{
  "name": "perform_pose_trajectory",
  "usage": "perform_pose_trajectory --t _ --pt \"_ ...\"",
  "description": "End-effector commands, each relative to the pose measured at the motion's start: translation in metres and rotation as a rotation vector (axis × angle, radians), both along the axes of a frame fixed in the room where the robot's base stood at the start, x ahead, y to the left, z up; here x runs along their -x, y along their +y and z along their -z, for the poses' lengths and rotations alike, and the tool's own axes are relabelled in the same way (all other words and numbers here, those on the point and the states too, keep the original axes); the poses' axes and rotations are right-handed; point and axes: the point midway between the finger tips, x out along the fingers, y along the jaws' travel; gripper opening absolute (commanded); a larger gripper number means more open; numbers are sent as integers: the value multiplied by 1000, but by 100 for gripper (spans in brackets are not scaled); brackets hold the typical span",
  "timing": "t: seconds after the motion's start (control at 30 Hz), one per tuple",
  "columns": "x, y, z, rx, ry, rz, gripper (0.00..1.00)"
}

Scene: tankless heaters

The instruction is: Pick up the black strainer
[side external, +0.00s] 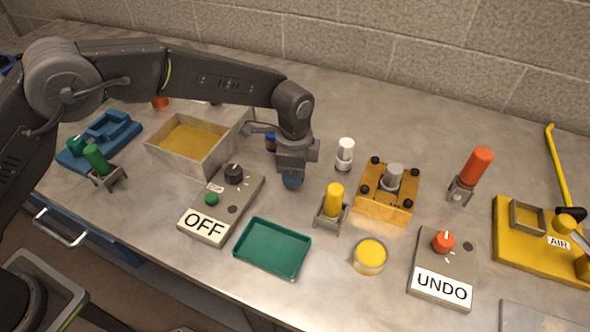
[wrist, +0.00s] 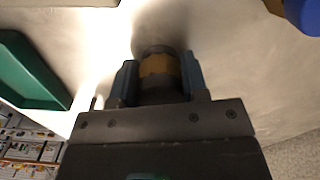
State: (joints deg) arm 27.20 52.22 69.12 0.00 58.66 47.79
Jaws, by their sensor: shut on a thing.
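The black strainer (wrist: 160,66) is a short dark cylinder with a brassy yellow band, seen in the wrist view between the two blue fingers. My gripper (wrist: 157,80) is shut on it, one finger against each side. In the side view my gripper (side external: 292,181) points down just above or at the bench, between the OFF control box and the white-topped strainer. There the gripper hides the black strainer. I cannot tell whether it touches the bench.
A blue strainer (side external: 271,142) and a white one (side external: 345,155) stand nearby. The OFF box (side external: 222,206), green tray (side external: 272,249), yellow-handled part (side external: 333,203) and gold block (side external: 387,194) surround my gripper. An open yellow-floored bin (side external: 188,140) stands left. Free bench lies behind.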

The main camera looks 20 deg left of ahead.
Motion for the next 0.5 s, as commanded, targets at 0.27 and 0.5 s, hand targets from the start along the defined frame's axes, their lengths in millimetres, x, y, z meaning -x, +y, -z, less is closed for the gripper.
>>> perform_pose_trajectory --t 0.27,0.5 --pt "-1 0 -6 1 -2 0 16" --pt "-1 -1 -38 3 -5 0 16"
